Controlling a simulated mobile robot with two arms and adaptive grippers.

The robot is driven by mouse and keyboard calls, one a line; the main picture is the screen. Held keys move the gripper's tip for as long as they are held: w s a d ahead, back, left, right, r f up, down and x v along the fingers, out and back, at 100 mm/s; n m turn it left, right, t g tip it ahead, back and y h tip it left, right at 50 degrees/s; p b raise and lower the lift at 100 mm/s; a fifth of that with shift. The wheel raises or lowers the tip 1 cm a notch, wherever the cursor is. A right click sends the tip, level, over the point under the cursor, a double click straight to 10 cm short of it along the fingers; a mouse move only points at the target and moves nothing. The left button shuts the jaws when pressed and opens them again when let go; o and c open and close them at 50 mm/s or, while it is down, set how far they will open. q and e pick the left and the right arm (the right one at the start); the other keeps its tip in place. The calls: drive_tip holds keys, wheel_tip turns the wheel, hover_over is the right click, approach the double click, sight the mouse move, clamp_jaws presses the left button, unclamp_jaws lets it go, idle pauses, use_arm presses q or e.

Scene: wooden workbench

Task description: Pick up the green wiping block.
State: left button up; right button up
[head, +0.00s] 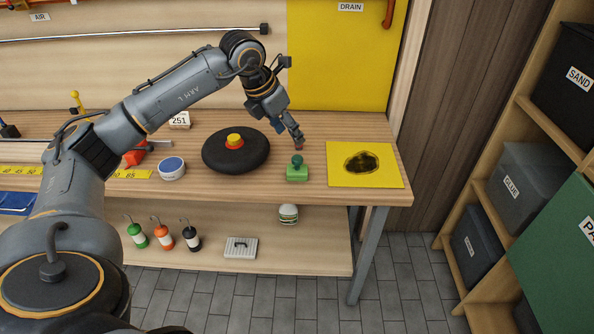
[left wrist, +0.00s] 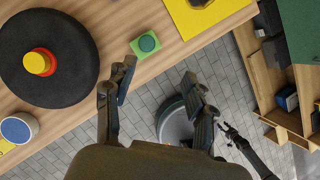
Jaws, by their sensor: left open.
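The green wiping block (head: 297,173) stands upright on the workbench, with a round dark green knob on top. In the left wrist view the block (left wrist: 137,51) lies beyond the left fingertip, with its knob facing the camera. My left gripper (head: 297,143) is just above and behind the block in the head view, apart from it. In the left wrist view the left gripper (left wrist: 160,80) has its fingers spread wide with nothing between them. My right gripper (left wrist: 228,130) appears small and low at the right of the left wrist view; its jaw state is unclear.
A black disc with a red and yellow knob (head: 236,151) stands left of the block. A yellow sheet with a dark stain (head: 380,178) lies to its right. A round white tin with a blue lid (head: 172,168) is further left. The bench's front edge (head: 330,199) is close.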

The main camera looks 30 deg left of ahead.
use_arm(q)
drive_tip(key=a+f, duration=0.1)
drive_tip(key=a, duration=0.1)
hover_over(297, 158)
drive_tip(key=s, duration=0.2)
drive_tip(key=shift+y, duration=0.3)
drive_tip(key=f, duration=0.5)
drive_tip(key=shift+s+a+f+p, duration=0.15)
drive_tip(key=shift+a+f+p, duration=0.05)
drive_tip(key=shift+f+p, duration=0.15)
drive_tip(key=shift+p+x, duration=0.5)
drive_tip(key=shift+x, duration=2.6)
drive_tip(key=shift+r, duration=0.1)
drive_tip(key=shift+c, duration=0.2)
clamp_jaws()
